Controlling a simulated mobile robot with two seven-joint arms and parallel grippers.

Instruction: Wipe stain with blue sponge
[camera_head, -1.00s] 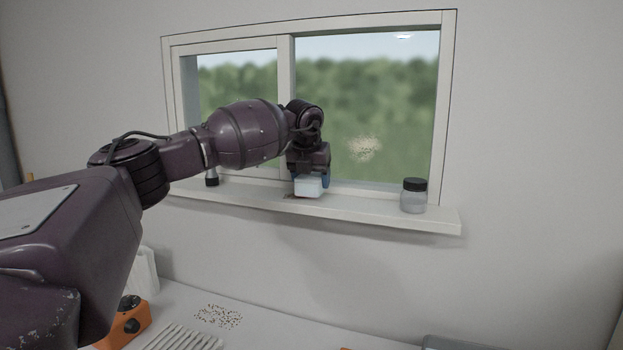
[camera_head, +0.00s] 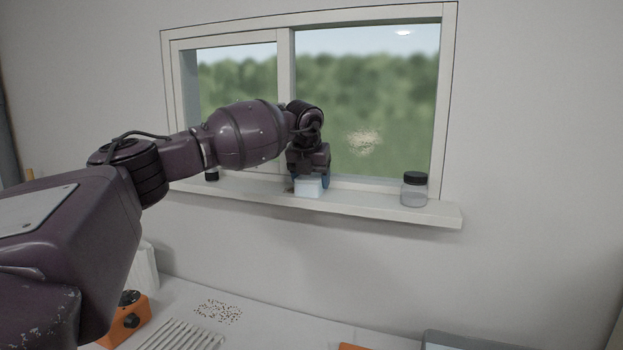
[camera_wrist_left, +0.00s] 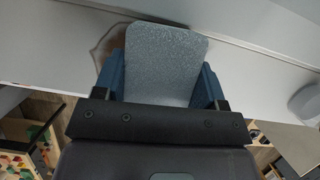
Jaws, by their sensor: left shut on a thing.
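My left gripper (camera_head: 311,182) is shut on a pale blue-white sponge (camera_head: 309,189) at the window sill (camera_head: 375,207). In the left wrist view the sponge (camera_wrist_left: 165,62) sits between the two blue fingers (camera_wrist_left: 160,85). The sponge appears to be down on the sill; exact contact is hard to tell. A brownish stain (camera_wrist_left: 107,42) shows on the sill beside the sponge, partly hidden by the sponge and a finger. Another speckled stain (camera_head: 364,143) is on the right window pane, and a third (camera_head: 218,312) is on the table. My right gripper is not in view.
A dark-lidded jar (camera_head: 414,189) stands on the sill to the right. A dark-based object (camera_head: 211,174) is mostly hidden behind my left arm. An orange box (camera_head: 125,322) and several white sticks (camera_head: 182,335) lie on the table below. The sill between sponge and jar is clear.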

